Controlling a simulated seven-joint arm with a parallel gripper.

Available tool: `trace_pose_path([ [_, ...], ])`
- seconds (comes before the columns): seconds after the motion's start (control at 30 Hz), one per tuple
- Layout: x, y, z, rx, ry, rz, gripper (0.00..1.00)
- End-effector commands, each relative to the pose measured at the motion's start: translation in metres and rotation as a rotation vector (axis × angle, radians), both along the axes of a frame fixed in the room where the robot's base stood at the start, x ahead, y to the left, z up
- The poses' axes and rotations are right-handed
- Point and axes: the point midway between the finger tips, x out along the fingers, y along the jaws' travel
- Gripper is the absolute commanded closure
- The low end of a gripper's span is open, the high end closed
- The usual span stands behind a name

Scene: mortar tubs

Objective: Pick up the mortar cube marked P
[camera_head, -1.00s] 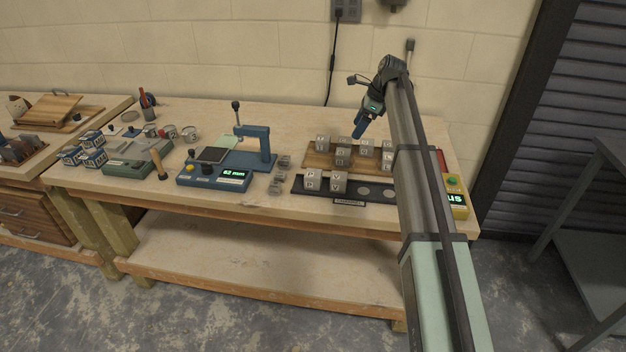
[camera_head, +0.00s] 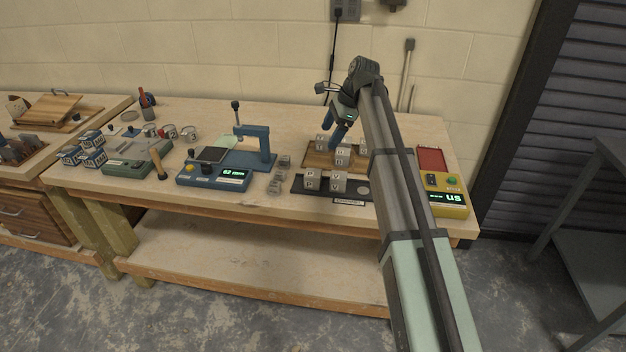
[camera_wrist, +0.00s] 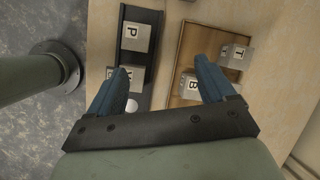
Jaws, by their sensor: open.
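The grey mortar cube marked P (camera_head: 311,179) sits at the left end of the black channel tray (camera_head: 299,191). It also shows in the wrist view (camera_wrist: 136,37), upper left of the fingers, with its letter facing up. A second cube (camera_head: 338,182), its mark like a V, sits to its right in the same tray; in the wrist view the left finger partly hides it. My gripper (camera_head: 343,132) is above the wooden board, behind the tray. Its blue fingers (camera_wrist: 157,88) are apart with nothing between them.
A wooden board (camera_head: 318,161) behind the tray holds several grey lettered cubes, including one marked T (camera_wrist: 235,56) and one marked B (camera_wrist: 192,84). A blue press (camera_head: 250,150) stands to the left. A yellow meter (camera_head: 447,203) stands to the right.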

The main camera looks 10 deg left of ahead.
Motion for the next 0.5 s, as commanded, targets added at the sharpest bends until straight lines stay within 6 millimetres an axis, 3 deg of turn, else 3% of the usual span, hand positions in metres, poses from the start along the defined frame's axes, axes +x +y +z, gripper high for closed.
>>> trace_pose_path([
  [0.27,-0.020,-0.001,-0.001,0.001,-0.148,0.346,0.17],
  [0.5,-0.032,-0.005,-0.003,0.000,-0.318,0.748,0.17],
])
